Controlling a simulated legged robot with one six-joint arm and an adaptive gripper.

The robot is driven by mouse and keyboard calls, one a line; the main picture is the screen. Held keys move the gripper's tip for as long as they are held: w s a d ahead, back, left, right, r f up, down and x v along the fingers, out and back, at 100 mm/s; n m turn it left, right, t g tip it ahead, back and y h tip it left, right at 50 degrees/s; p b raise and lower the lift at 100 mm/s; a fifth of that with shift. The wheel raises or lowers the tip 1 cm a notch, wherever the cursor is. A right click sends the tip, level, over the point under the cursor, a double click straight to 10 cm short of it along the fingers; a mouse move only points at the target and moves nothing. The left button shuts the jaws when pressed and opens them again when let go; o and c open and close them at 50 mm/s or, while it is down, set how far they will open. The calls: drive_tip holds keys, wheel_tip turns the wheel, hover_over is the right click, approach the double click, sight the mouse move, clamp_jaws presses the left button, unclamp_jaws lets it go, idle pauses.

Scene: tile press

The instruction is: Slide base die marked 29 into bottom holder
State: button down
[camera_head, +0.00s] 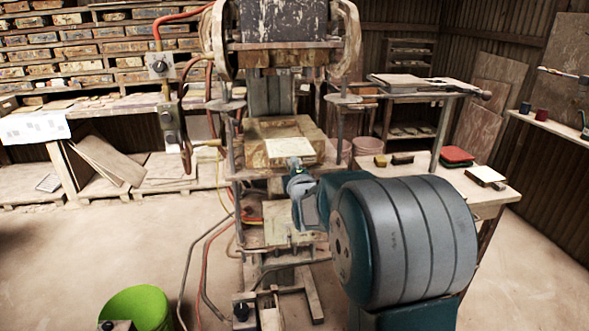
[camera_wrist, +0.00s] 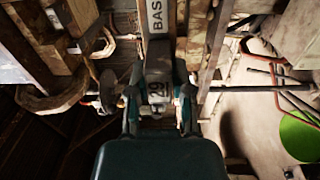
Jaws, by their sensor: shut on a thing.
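My gripper (camera_head: 297,168) reaches to the front of the press, and the arm hides much of it in the head view. In the head view a pale square plate (camera_head: 289,147) lies at the front of the holder (camera_head: 259,155), a worn yellowish frame. How far the die is inside the holder cannot be told.
The upper press block (camera_head: 282,20) hangs above the holder with a gap between. A lower shelf (camera_head: 284,233) is below. Hoses and a control box (camera_head: 160,65) are at left. A green bucket (camera_head: 136,308) stands front left. A side table (camera_head: 465,190) is at right.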

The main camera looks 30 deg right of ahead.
drive_tip(key=shift+w+r, duration=0.15)
drive_tip(key=shift+w, duration=0.1)
drive_tip(key=shift+w+d, duration=0.1)
drive_tip(key=shift+w, duration=0.05)
drive_tip(key=shift+w+d, duration=0.1)
drive_tip(key=shift+w, duration=0.15)
drive_tip(key=shift+w, duration=0.15)
idle(0.8)
drive_tip(key=shift+w+d, duration=0.15)
drive_tip(key=shift+w, duration=0.3)
drive_tip(key=shift+w, duration=0.1)
drive_tip(key=shift+w+d, duration=0.15)
drive_tip(key=shift+w, duration=0.2)
idle(0.5)
drive_tip(key=shift+x, duration=1)
